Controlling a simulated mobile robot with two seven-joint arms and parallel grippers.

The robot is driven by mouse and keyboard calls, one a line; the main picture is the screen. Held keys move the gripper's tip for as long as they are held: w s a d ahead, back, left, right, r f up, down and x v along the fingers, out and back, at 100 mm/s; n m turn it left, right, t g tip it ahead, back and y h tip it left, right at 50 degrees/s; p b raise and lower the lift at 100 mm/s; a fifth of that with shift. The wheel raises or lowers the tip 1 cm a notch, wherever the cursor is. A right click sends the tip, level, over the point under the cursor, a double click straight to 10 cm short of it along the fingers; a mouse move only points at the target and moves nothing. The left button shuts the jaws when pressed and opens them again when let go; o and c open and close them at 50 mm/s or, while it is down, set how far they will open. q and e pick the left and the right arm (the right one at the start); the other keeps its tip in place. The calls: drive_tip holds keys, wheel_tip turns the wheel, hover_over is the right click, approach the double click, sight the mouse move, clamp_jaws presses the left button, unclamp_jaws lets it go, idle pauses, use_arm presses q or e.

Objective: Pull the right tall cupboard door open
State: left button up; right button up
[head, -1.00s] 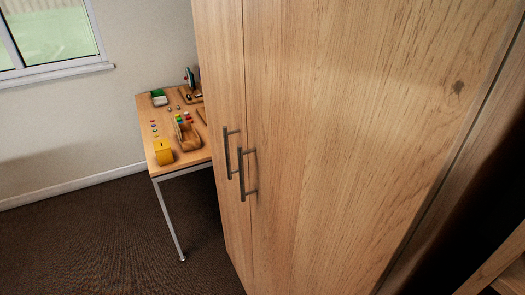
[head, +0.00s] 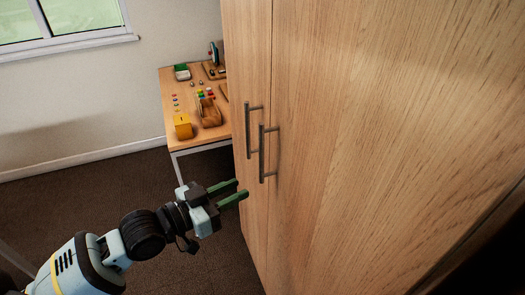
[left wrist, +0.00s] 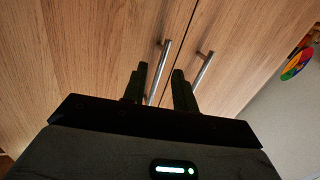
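The right tall cupboard door (head: 380,130) fills the right of the head view and looks closed. Its upright grey bar handle (head: 263,153) stands next to the left door's handle (head: 249,132). My left gripper (head: 241,189) is open and empty, with two green fingers pointing at the doors just below the handles in the picture. In the left wrist view, one bar handle (left wrist: 159,70) appears between the dark fingers, beyond the tips; it seems to be the right door's. The other handle (left wrist: 203,70) shows to its right. My right gripper is out of view.
A wooden table (head: 178,88) stands left of the cupboard, holding a yellow box (head: 183,126), a green-and-white tray (head: 182,72) and small coloured pieces. A window (head: 70,18) is behind. Dark carpet (head: 110,190) lies clear in front of the table.

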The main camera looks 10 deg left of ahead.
use_arm(q)
wheel_tip(320, 180, up, 7)
drive_tip(key=w+m+h, duration=0.1)
drive_tip(key=shift+w+a+f+g+h, duration=0.2)
drive_tip(key=shift+w+g+h, duration=0.05)
drive_tip(key=shift+g+h, duration=0.05)
drive_tip(key=shift+w, duration=0.1)
drive_tip(key=shift+b+x, duration=0.55)
drive_tip(key=shift+x, duration=3.2)
clamp_jaws()
